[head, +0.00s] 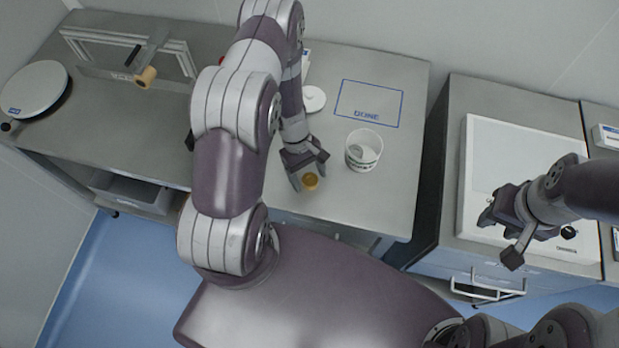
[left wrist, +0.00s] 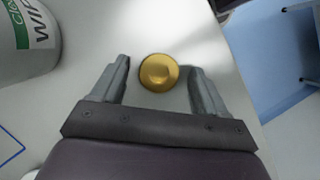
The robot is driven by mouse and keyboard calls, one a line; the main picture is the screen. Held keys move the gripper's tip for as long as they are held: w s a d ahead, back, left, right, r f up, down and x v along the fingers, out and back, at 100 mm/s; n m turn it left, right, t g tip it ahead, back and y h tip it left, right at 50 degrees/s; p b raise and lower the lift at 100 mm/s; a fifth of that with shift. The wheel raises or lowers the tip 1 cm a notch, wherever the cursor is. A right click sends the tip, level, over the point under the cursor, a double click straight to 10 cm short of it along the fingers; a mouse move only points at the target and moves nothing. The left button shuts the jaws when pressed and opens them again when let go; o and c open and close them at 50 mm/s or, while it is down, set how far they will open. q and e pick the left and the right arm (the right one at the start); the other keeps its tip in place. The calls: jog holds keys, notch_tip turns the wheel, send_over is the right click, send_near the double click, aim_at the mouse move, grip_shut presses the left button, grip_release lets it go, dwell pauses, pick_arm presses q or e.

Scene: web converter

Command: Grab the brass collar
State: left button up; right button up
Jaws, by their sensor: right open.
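The brass collar (head: 310,181) is a small round gold piece on the grey worktop near its front edge. In the left wrist view the brass collar (left wrist: 158,72) lies between and slightly beyond the two fingertips, with a gap on both sides. My left gripper (head: 308,177) is open around it, its fingers pointing down at the worktop; it also shows in the left wrist view (left wrist: 160,75). I cannot tell its exact height above the worktop. My right gripper (head: 500,232) is open and empty, above the white tray on the right cabinet.
A white wipes tub (head: 362,150) stands close beside my left gripper; it also shows in the left wrist view (left wrist: 28,40). A blue outlined area marked DONE (head: 369,103) is behind it and empty. A white lid (head: 313,99), a metal frame (head: 130,60) and a round white plate (head: 34,90) are further left.

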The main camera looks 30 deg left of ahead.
pick_arm(q)
jog(key=shift+d, duration=0.15)
jog(key=c, duration=1)
jog(key=shift+c, duration=0.9)
jog(key=shift+r, duration=0.15)
